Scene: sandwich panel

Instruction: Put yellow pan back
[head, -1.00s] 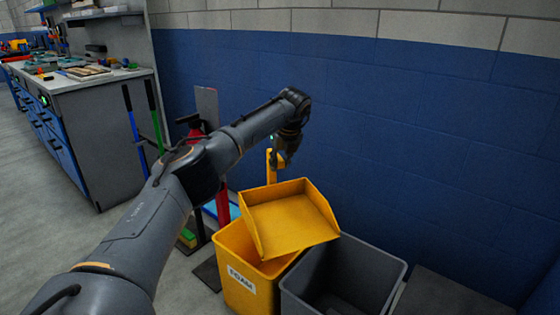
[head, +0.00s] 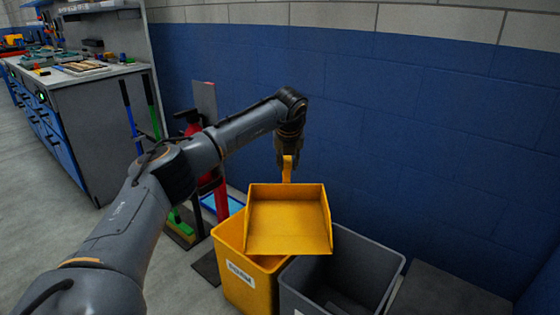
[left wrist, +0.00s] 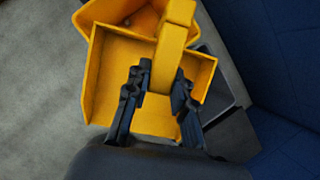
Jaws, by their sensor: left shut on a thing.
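The yellow pan (head: 288,222) is a dustpan with an upright handle (head: 287,168). My left gripper (head: 288,158) is shut on that handle from above. The pan hangs over the right part of a yellow bin (head: 232,262) and the near left edge of a grey bin (head: 372,250). In the left wrist view the two dark fingers (left wrist: 160,88) lie on either side of the handle (left wrist: 170,50), with the pan's tray (left wrist: 115,72) below. Whether the pan touches the bins is not clear. My right gripper is not in view.
Behind the arm stand a red extinguisher-like object (head: 221,190), a blue tray or pan (head: 232,204) and blue and green poles (head: 130,118). A workbench (head: 105,125) is at the left. A blue wall (head: 430,130) closes the back. Grey floor (head: 55,220) is open at left.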

